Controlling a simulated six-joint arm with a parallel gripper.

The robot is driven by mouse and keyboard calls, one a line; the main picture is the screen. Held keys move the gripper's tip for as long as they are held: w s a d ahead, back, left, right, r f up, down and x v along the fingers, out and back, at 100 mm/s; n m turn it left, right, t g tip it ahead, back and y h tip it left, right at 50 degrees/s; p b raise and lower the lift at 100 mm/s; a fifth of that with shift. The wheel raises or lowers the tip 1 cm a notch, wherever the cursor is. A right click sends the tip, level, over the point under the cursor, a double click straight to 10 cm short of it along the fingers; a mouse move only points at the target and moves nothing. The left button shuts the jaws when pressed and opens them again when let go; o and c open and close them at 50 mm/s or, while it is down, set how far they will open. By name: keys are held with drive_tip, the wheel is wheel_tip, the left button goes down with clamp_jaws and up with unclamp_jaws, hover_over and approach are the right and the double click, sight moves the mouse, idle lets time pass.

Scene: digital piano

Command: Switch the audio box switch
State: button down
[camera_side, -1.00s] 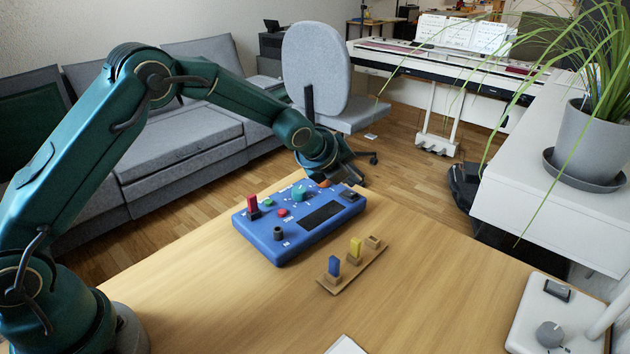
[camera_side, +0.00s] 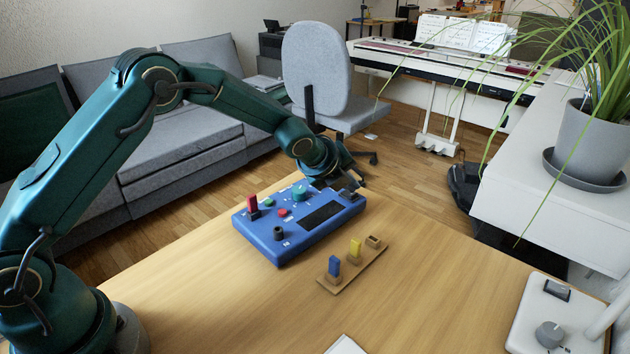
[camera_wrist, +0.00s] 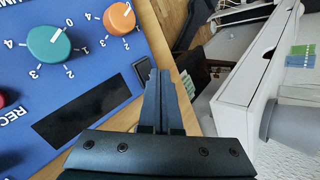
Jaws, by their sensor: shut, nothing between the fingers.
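The blue audio box (camera_side: 290,232) lies on the wooden table in the side view. It has a red slider, a red button, a teal knob and a dark display. Its small black rocker switch (camera_side: 347,195) is at the far right corner, and it shows in the wrist view (camera_wrist: 145,71) beside the display. I cannot tell which way it is tipped. My gripper (camera_side: 358,184) is shut and empty, over that corner. In the wrist view my closed fingertips (camera_wrist: 163,72) are just right of the switch. I cannot tell whether they touch it.
A wooden strip (camera_side: 350,272) with a blue and a yellow peg lies right of the box. A white unit (camera_side: 540,310) with a black switch and grey knob is at the lower right.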

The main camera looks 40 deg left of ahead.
sight(344, 198)
drive_tip(key=shift+f, duration=0.2)
drive_tip(key=shift+r, duration=0.1)
drive_tip(key=shift+a+r, duration=0.15)
drive_tip(key=shift+r, duration=0.75)
drive_tip(key=shift+a+r, duration=0.25)
drive_tip(key=shift+r, duration=1)
drive_tip(key=shift+a+r, duration=0.25)
drive_tip(key=shift+r, duration=1)
